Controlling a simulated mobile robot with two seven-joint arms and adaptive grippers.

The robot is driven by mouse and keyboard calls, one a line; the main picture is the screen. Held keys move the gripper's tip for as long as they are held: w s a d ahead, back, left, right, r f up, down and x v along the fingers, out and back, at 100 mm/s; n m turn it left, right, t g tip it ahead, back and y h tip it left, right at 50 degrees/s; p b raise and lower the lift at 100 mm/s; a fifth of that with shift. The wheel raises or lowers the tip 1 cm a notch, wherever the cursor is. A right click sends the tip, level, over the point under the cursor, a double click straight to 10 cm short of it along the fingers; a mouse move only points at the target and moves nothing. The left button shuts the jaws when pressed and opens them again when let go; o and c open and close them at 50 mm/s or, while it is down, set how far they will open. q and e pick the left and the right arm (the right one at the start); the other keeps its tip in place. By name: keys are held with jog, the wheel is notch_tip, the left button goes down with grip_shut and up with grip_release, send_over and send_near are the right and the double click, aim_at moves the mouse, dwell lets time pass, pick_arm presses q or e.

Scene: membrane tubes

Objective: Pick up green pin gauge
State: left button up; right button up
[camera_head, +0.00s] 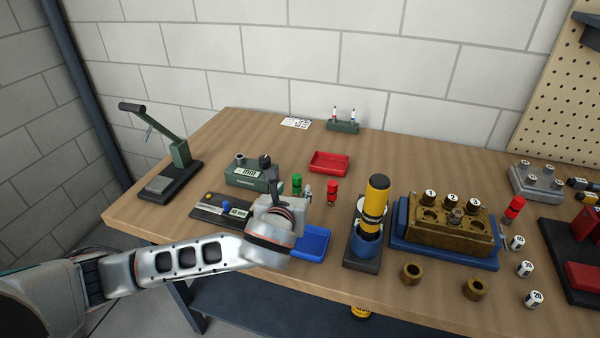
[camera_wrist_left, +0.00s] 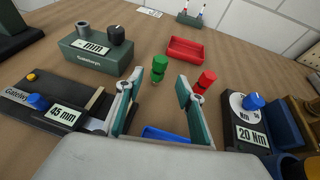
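The green pin gauge (camera_head: 297,181) stands upright on the bench, just beyond my left gripper in the head view. In the left wrist view the green pin gauge (camera_wrist_left: 159,66) has a thick green body and a short lower end near the bench. My left gripper (camera_wrist_left: 159,87) is open and empty. Its two fingers point toward the green pin gauge, which shows in line with the gap and a little past the tips. The gripper does not touch it, as far as I can tell. My right gripper is not in view.
A red pin gauge (camera_wrist_left: 206,80) stands close to the right finger. A green meter box (camera_wrist_left: 95,50) is at left and a 45 mm gauge block (camera_wrist_left: 40,100) nearer. A red tray (camera_head: 329,162) lies behind, a blue tray (camera_head: 314,242) in front. A torque tester (camera_wrist_left: 240,120) is right.

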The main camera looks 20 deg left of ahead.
aim_at(296, 183)
pick_arm(q)
jog(key=shift+w+a+f, duration=0.1)
jog(key=shift+w, duration=0.4)
jog(key=shift+b+x, duration=0.4)
jog(key=shift+x, duration=0.95)
jog(key=x, duration=0.3)
jog(key=shift+w+a+f+b, duration=0.1)
jog(key=shift+w+f+b, duration=0.1)
jog(key=shift+b, duration=0.1)
jog(key=shift+w, duration=0.3)
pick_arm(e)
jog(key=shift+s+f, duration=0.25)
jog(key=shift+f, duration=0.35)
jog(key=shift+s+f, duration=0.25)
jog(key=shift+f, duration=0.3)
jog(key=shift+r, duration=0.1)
pick_arm(q)
grip_shut()
